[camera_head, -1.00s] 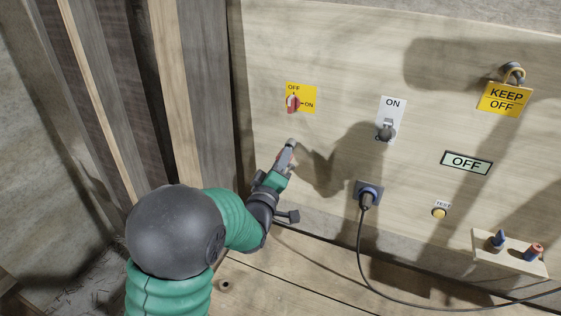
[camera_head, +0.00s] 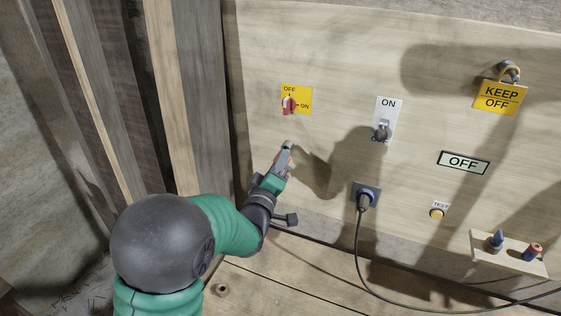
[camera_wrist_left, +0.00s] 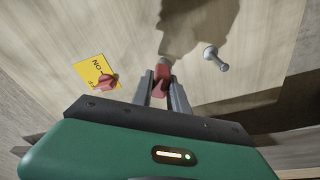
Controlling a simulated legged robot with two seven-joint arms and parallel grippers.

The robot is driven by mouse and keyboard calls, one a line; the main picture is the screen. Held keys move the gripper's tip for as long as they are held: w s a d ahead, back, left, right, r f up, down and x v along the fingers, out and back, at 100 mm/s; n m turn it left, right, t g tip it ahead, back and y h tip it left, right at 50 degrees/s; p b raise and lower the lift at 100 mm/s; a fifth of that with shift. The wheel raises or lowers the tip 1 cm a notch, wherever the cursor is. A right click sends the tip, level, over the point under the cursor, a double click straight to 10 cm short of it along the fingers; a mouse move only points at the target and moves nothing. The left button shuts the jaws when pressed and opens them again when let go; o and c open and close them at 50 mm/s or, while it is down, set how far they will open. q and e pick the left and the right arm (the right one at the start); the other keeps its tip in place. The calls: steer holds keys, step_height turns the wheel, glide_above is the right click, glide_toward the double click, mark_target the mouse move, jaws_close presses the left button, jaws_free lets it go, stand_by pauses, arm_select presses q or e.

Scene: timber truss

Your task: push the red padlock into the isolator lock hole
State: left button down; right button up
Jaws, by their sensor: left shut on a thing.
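My left gripper (camera_head: 287,148) is in front of the board, below the yellow isolator plate (camera_head: 304,96). In the left wrist view its two fingers (camera_wrist_left: 163,88) are shut on the red padlock (camera_wrist_left: 161,76). Most of the padlock is hidden by the fingers in the head view. The isolator's red rotary handle (camera_head: 289,104) sits on the plate with OFF and ON marks and points upward to OFF. In the left wrist view the handle (camera_wrist_left: 108,81) is left of the padlock, apart from it. The lock hole cannot be made out. My right gripper is not in view.
A toggle switch (camera_head: 382,131) on a white ON plate, a plugged socket (camera_head: 365,197) with a black cable, an OFF sign (camera_head: 463,162), a yellow TEST button (camera_head: 437,213) and a KEEP OFF tag (camera_head: 499,98) are to the right. A peg (camera_wrist_left: 215,58) shows in the wrist view.

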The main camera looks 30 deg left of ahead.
arm_select(q)
steer(key=shift+a, duration=0.15)
steer(key=shift+a+f, duration=0.15)
steer(key=shift+a, duration=0.15)
steer(key=shift+a+b, duration=0.25)
steer(key=shift+b, duration=0.15)
steer(key=shift+d, duration=0.1)
stand_by(0.4)
steer(key=shift+w+b, duration=0.15)
steer(key=shift+b, duration=0.2)
